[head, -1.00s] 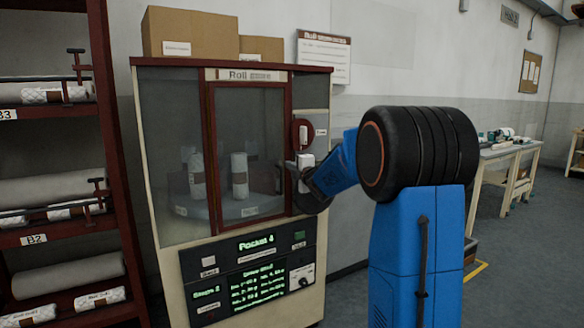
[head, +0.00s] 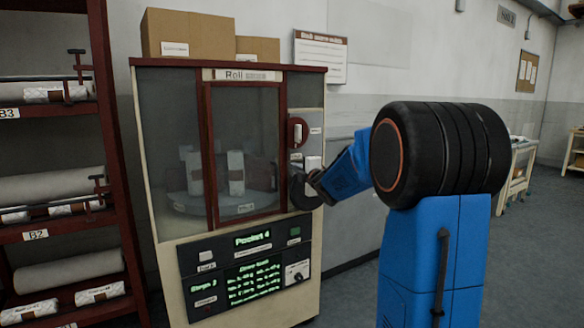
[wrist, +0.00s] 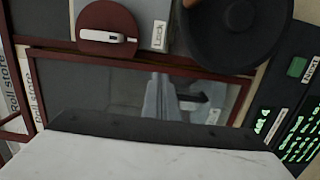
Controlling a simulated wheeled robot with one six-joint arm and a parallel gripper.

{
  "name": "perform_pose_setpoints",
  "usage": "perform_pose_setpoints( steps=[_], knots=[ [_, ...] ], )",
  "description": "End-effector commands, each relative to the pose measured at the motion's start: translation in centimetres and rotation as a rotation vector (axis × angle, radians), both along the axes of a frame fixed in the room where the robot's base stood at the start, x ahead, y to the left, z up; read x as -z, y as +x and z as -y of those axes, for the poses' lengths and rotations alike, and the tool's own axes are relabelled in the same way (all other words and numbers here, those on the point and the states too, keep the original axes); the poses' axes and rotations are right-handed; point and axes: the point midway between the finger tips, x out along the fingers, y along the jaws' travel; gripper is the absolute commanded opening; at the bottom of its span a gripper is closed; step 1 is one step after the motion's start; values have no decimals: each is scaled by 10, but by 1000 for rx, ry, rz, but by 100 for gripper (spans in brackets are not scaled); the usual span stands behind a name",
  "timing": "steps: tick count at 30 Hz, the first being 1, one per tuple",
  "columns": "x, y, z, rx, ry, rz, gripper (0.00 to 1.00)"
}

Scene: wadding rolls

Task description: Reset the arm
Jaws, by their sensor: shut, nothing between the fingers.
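My gripper (head: 318,180) is shut and empty. In the head view it is at the right side of the roll cabinet (head: 140,75), close to a round black knob (head: 304,192) on its front. I cannot tell whether they touch. My blue arm with its black joint reaches in from the right. The wrist view shows the knob (wrist: 236,28) at the top, and a red disc with a white lever (wrist: 105,37) beside it. A pale slab with a dark edge fills the bottom of that view; I cannot tell what it is.
The cabinet's red-framed glass door (head: 208,150) looks shut, with white rolls (head: 236,172) on a turntable behind it. A lit control panel (head: 254,280) is below. A red rack (head: 108,120) with rolls stands left. Boxes (head: 190,32) sit on top.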

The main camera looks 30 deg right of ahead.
Motion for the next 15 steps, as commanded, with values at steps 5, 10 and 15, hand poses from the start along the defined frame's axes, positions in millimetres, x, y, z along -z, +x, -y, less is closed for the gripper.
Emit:
perform_pose_setpoints(
  steps=[5, 10, 15],
  knots=[
    [0, -30, 2, 2, 0, -1, 0],
    [0, -50, 2, 1, -1, -1, 0],
    [1, -59, 2, 0, 0, -1, 0]
  ],
)
